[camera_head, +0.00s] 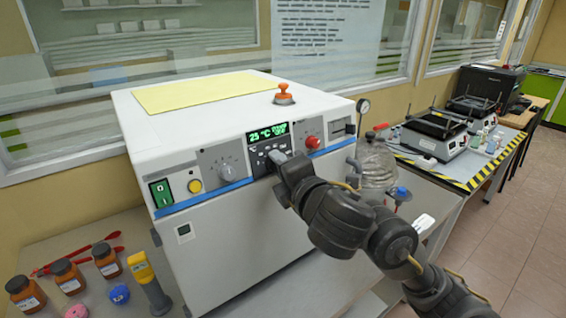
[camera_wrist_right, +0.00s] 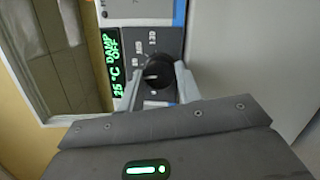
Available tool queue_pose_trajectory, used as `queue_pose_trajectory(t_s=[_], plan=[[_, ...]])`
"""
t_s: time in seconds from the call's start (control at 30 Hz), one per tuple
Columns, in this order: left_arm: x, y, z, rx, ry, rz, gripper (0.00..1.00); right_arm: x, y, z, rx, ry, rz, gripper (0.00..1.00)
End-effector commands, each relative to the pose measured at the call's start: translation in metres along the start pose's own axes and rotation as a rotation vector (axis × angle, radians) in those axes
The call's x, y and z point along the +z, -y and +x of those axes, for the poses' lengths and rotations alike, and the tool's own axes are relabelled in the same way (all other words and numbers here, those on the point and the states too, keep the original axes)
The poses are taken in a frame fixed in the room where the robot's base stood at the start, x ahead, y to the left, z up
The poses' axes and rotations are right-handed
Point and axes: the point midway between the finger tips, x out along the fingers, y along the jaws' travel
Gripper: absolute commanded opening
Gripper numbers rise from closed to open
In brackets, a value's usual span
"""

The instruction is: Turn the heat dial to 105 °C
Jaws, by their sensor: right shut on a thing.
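The heat dial (camera_wrist_right: 157,74) is a round black knob on a dark panel with white scale marks, in the right wrist view. My right gripper (camera_wrist_right: 158,82) has its two fingers on either side of the knob and is shut on it. In the head view the right gripper (camera_head: 279,159) is at the front panel just below the display and hides the dial. The green display (camera_head: 268,133) reads 25 °C; in the wrist view it (camera_wrist_right: 117,65) also shows "DAMP OFF". The dial's exact pointer setting is too small to read. My left gripper is out of view.
The white machine (camera_head: 230,245) also carries a grey dial (camera_head: 228,172), a red knob (camera_head: 312,142), a yellow button (camera_head: 195,186) and a green switch (camera_head: 161,193). Brown bottles (camera_head: 68,276) stand at left. A clear flask (camera_head: 376,165) stands right, near my arm.

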Motion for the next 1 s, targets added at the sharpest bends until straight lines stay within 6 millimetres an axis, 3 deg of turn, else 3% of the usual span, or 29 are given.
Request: queue_pose_trajectory(t_s=[0.6,1.0], plan=[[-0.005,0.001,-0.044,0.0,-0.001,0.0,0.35,0.0,-0.006,0.0,-0.121,0.028,0.57,0.12],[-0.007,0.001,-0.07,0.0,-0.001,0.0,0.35,0.001,-0.006,0.0,-0.175,0.042,0.84,0.12]])
